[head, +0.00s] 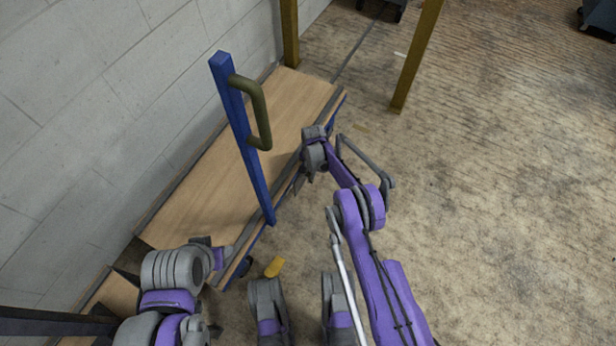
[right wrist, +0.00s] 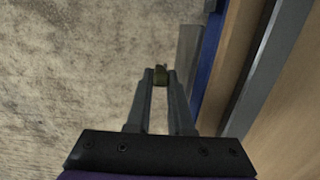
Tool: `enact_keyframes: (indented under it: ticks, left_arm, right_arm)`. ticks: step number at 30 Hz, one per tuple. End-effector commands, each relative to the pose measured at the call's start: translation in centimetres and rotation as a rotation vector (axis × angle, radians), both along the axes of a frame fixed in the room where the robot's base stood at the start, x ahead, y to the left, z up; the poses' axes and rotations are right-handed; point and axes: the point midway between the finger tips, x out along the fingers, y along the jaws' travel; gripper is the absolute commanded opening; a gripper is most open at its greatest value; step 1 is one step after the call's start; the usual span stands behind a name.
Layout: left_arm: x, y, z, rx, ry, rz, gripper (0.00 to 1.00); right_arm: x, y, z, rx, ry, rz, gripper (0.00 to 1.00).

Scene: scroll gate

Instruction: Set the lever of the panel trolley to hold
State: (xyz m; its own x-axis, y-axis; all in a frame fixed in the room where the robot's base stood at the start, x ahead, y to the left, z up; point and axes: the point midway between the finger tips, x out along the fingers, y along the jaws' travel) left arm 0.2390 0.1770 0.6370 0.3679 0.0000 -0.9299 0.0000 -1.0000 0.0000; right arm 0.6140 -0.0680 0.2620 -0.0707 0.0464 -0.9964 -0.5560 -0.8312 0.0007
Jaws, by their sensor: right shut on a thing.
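The panel trolley (head: 240,185) is a low, long deck with a wooden top and blue edge, standing along the wall. A blue post (head: 247,140) with an olive handle (head: 258,105) rises from its side. My right gripper (head: 297,184) is at the trolley's long side, partly hidden by its wrist.
A yellow piece (head: 274,267) shows low by the trolley's near end. Tan posts (head: 417,55) stand at the far end, and dark wheeled units lie at the top edge. The block wall (head: 90,110) bounds the left. The floor to the right (head: 500,200) is clear.

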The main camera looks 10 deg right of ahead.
Motion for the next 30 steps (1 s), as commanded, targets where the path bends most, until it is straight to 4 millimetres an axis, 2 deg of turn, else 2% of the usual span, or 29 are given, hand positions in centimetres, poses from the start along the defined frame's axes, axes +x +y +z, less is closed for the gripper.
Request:
enact_keyframes:
  ticks: [11,12,14,24,26,30]
  left_arm:
    - [0.0,0.0,0.0,0.0,0.0,0.0,0.5]
    - [0.0,0.0,0.0,0.0,0.0,0.0,0.5]
    - [0.0,0.0,0.0,0.0,0.0,0.0,0.5]
    - [0.0,0.0,0.1,0.0,0.0,0.0,0.5]
    - [0.0,0.0,0.1,0.0,0.0,0.0,0.5]
    - [-0.1,0.0,0.6,0.0,0.001,0.0,0.5]
  right_arm:
    - [0.1,-0.1,0.1,0.012,0.015,0.001,0.0]
    - [0.1,-0.1,0.1,0.012,0.015,0.001,0.22]
    - [0.1,-0.1,0.1,0.012,0.014,0.001,0.32]
    - [0.1,-0.1,0.3,0.011,0.014,0.001,0.33]
    - [0.2,-0.2,0.9,0.011,0.014,0.001,0.33]
    - [0.3,-0.3,3.2,0.011,0.014,0.0,0.33]
